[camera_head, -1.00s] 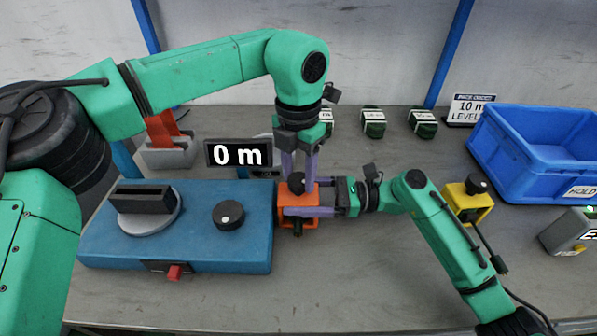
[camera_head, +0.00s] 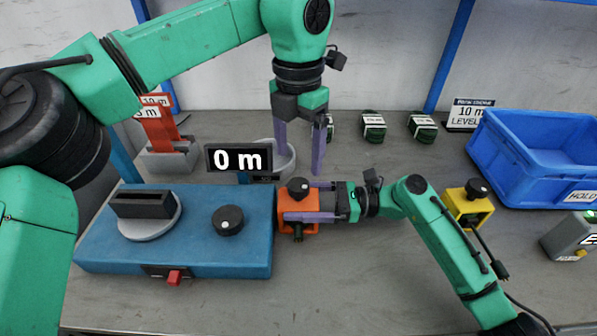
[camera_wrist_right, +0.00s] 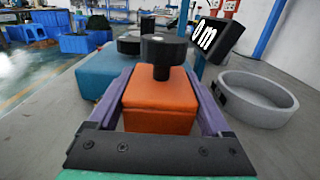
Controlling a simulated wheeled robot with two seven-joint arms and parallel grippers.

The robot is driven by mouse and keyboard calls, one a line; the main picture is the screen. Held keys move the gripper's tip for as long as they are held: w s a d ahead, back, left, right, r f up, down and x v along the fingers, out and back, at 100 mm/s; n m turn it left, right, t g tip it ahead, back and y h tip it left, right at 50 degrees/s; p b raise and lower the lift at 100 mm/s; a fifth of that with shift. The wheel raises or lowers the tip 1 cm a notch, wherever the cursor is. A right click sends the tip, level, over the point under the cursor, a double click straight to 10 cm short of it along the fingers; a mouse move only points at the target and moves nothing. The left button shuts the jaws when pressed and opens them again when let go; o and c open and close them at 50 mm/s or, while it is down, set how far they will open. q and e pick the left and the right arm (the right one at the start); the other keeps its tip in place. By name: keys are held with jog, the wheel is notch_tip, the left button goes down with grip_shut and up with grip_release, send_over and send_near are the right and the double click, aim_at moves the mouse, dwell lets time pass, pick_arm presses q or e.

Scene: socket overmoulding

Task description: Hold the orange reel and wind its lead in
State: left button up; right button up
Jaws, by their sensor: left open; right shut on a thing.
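The orange reel (camera_head: 297,212) is a box with a black knob (camera_head: 298,186) on top. It stands against the right end of the blue machine (camera_head: 200,262). My right gripper (camera_head: 306,201) is shut on the reel, one finger on each side; the right wrist view also shows the orange reel (camera_wrist_right: 160,104) between the fingers. My left gripper (camera_head: 299,148) is open and empty, pointing down above and behind the reel, clear of its knob. A short dark stub shows at the reel's front. No lead is seen drawn out from the reel.
A display (camera_head: 239,159) reads "0 m". A grey round bin (camera_head: 285,157) stands behind it. A yellow reel (camera_head: 467,206) with a black plug and cord is at right, near a blue crate (camera_head: 530,178). Several dark green blocks (camera_head: 374,127) stand at the back.

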pick_arm(q)
notch_tip(320, 180, up, 5)
jog(key=shift+r, duration=0.2)
pick_arm(e)
jog(key=o, duration=1.1)
jog(key=shift+o, duration=0.2)
